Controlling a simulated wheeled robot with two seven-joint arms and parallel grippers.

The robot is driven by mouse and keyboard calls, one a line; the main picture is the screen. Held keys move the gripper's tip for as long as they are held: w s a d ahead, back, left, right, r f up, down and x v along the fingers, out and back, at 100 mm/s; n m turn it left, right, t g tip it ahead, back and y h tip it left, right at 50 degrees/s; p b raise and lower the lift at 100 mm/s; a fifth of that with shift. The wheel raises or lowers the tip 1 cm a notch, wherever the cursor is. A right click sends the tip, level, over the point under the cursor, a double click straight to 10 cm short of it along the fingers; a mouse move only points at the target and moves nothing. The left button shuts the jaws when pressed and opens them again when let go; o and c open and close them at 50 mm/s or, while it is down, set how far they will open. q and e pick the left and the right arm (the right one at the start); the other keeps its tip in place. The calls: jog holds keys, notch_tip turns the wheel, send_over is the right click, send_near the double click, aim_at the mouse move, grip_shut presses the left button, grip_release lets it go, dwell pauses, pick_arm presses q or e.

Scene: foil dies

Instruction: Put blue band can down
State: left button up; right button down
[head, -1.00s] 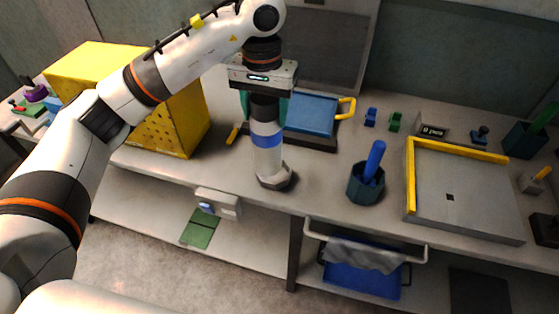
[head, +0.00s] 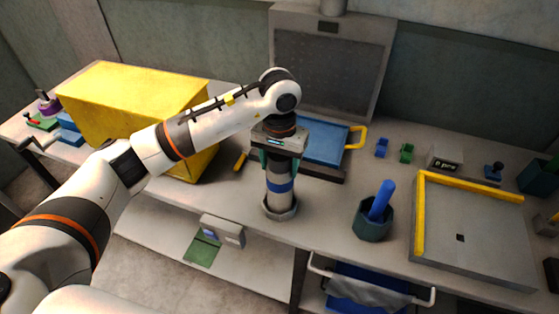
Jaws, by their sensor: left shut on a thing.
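The blue band can (head: 279,199) is a pale upright cylinder with a blue band around its middle and a dark upper part. It stands near the bench's front edge, with its lower end at a grey faceted base (head: 281,213). I cannot tell whether the can fully rests in that base. My left gripper (head: 280,163) is above it, pointing down, with its teal fingers shut on either side of the can's dark upper part. My right gripper is not in view.
A blue plate with a yellow handle (head: 328,140) lies just behind the can. A yellow box (head: 120,105) stands at left. A dark green cup (head: 371,222) holding a blue rod stands at right, beside a grey tray with yellow edging (head: 475,235).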

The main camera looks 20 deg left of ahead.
pick_arm(q)
jog(key=shift+f, duration=0.25)
jog(key=shift+f, duration=0.15)
jog(key=o, duration=1.7)
jog(key=shift+o, duration=0.2)
